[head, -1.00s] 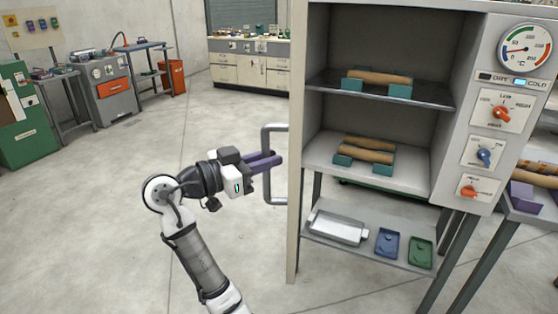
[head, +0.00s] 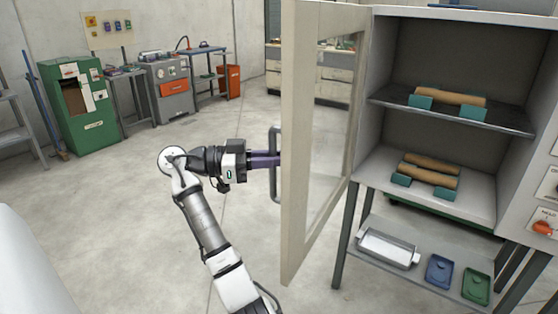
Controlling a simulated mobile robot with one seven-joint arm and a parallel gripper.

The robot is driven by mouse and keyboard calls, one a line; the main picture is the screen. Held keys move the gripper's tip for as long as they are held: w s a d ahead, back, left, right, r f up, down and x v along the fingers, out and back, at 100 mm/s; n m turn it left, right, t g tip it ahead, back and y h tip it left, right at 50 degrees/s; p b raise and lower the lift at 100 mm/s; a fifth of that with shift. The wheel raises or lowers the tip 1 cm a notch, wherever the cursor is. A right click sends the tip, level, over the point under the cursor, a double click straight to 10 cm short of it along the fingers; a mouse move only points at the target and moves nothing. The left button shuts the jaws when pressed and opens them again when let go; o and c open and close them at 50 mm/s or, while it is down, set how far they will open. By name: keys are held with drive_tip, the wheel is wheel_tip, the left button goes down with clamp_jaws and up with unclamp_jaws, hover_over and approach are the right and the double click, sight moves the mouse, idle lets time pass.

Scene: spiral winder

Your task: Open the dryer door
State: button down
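The dryer is the pale cabinet (head: 365,110) at right in the head view. Its framed glass door (head: 297,120) stands wide open at the cabinet's left side, swung out toward me, with its inner side in view. The grey bar handle (head: 274,190) is on the door's outer side, facing left. My gripper (head: 265,160) comes from the left, and its purple fingers overlap the middle of the handle. The fingertips end at the door's edge in the picture. I cannot tell whether the fingers are closed on the bar.
Wooden rolls (head: 450,97) in green holders lie on the dryer's two shelves. Below are a metal tray (head: 388,248), a blue tray (head: 439,271) and a green tray (head: 476,284). A green machine (head: 88,110) stands back left. The floor left of the door is clear.

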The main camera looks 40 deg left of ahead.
drive_tip(key=shift+w+r, duration=0.1)
drive_tip(key=shift+w, duration=0.05)
drive_tip(key=c, duration=1.4)
unclamp_jaws()
drive_tip(key=shift+c, duration=0.2)
drive_tip(key=shift+a, duration=0.1)
drive_tip(key=b+v, duration=0.4)
drive_tip(key=v, duration=0.9)
drive_tip(key=shift+s+a, duration=0.25)
drive_tip(key=shift+s, duration=0.05)
